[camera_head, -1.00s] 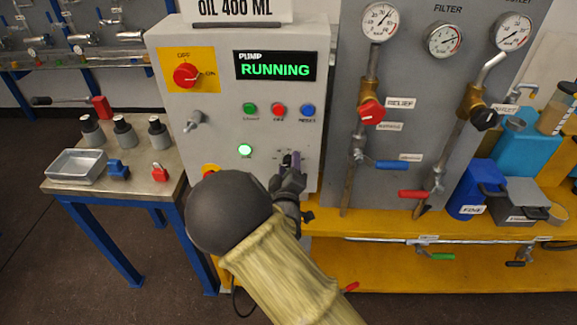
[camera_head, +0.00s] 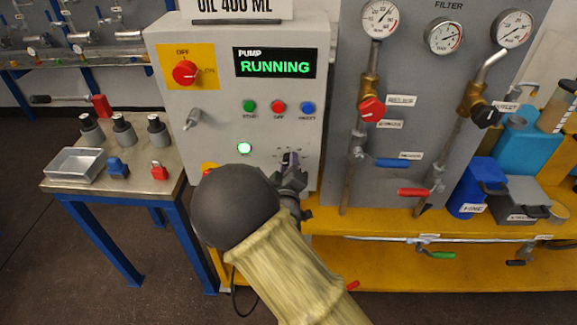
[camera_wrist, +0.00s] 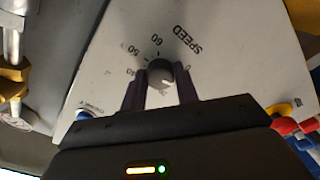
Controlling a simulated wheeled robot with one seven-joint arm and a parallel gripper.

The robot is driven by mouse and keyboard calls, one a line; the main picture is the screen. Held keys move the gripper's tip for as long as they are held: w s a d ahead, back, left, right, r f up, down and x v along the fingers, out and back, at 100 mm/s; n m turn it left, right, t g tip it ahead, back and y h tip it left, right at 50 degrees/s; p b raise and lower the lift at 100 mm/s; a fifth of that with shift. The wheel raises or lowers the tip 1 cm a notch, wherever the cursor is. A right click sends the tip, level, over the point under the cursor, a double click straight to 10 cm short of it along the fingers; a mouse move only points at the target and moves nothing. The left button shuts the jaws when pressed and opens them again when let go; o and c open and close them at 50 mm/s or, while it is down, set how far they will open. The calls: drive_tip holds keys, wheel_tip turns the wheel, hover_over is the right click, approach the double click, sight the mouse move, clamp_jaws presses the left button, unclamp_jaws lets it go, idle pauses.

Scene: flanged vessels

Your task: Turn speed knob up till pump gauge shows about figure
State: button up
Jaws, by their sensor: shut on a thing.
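The speed knob (camera_wrist: 160,72) is a small dark round knob on the pale control box (camera_head: 226,120). A printed scale around it in the wrist view shows 50 and 60, with the word SPEED beside it. My gripper (camera_wrist: 161,88) is shut on the knob, a finger on each side. In the head view my gripper (camera_head: 290,165) is at the lower right of the box front and hides most of the knob. The pump display (camera_head: 275,64) reads RUNNING in green. Several round gauges, one of them the left gauge (camera_head: 380,18), sit on the grey panel; their labels and figures are too small to read surely.
Start, off and reset buttons (camera_head: 278,107) sit above the knob. A red rotary switch (camera_head: 186,72) is on a yellow plate. Red and blue valve handles (camera_head: 391,163) stick out on the right. A metal side table (camera_head: 60,185) with weights stands left.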

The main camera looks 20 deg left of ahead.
drive_tip(key=shift+a+f+m+b, duration=0.1)
drive_tip(key=shift+f+m+b, duration=0.05)
drive_tip(key=shift+m+b, duration=6.1)
drive_tip(key=shift+s+m, duration=0.1)
drive_tip(key=shift+m, duration=0.25)
drive_tip(key=o, duration=1)
drive_tip(key=shift+c, duration=0.2)
